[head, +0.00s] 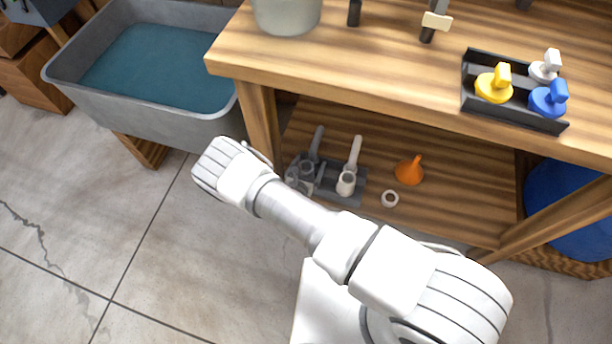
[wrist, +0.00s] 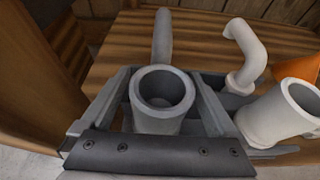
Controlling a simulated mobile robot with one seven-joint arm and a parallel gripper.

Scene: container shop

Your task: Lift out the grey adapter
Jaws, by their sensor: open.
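The grey adapter (wrist: 162,105) shows in the wrist view as an upright, open-topped tube with a rounded grey arm (wrist: 162,38) behind it. It stands in a dark grey rack, and its lower part is hidden. In the head view it is partly visible (head: 317,140) at the left of the rack (head: 330,193) on the lower shelf. My gripper (wrist: 163,88) is open, with a finger at the left and right of the tube. No firm contact can be made out. In the head view my gripper (head: 300,178) is low at the rack's left end.
A white adapter (head: 346,184) stands to the right in the same rack, close to my right finger in the wrist view. The wooden tabletop (head: 400,65) is above, and a water-filled sink (head: 150,65) is left.

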